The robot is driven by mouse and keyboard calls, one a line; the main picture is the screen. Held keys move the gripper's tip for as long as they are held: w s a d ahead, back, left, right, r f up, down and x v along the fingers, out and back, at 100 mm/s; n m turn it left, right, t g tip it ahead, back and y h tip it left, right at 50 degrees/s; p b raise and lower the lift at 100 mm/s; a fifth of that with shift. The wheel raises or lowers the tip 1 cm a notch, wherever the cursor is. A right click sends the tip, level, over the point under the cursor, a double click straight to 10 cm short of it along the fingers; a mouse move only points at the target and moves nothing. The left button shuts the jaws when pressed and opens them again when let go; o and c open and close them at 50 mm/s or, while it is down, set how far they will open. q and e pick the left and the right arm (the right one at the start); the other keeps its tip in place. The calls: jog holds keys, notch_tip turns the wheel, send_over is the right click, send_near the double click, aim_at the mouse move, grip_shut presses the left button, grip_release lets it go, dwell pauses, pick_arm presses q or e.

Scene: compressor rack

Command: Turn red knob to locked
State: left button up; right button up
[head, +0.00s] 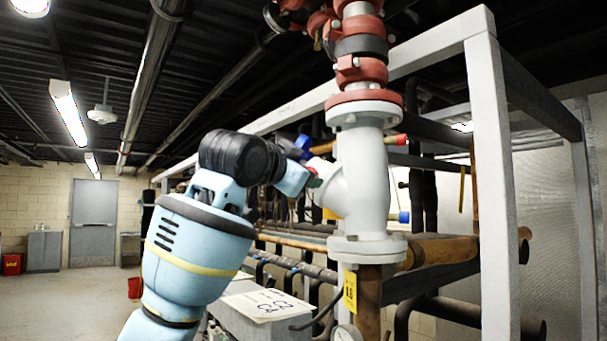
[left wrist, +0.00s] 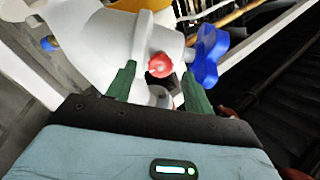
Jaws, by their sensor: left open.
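The red knob (left wrist: 160,65) shows in the left wrist view on the white valve body (left wrist: 105,40). It appears between the two green fingers of my left gripper (left wrist: 160,80), which is open, with a visible gap on each side of the knob. I cannot tell how deep the knob sits between the fingers. In the head view my left arm reaches up to the white valve body (head: 362,185), and its wrist hides most of the gripper and the knob. My right gripper is in neither view.
A blue star-shaped knob (left wrist: 208,55) sits close beside the right finger. A grey frame post (head: 492,180) and copper pipes (head: 440,250) stand right of the valve. A grey box with a paper label (head: 265,304) is below my arm. Open floor lies to the left.

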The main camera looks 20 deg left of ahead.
pick_arm(q)
jog(key=s+a, duration=0.1)
jog(key=s, duration=0.5)
jog(key=shift+s, duration=0.1)
dwell(0.3)
jog(key=shift+f, duration=0.1)
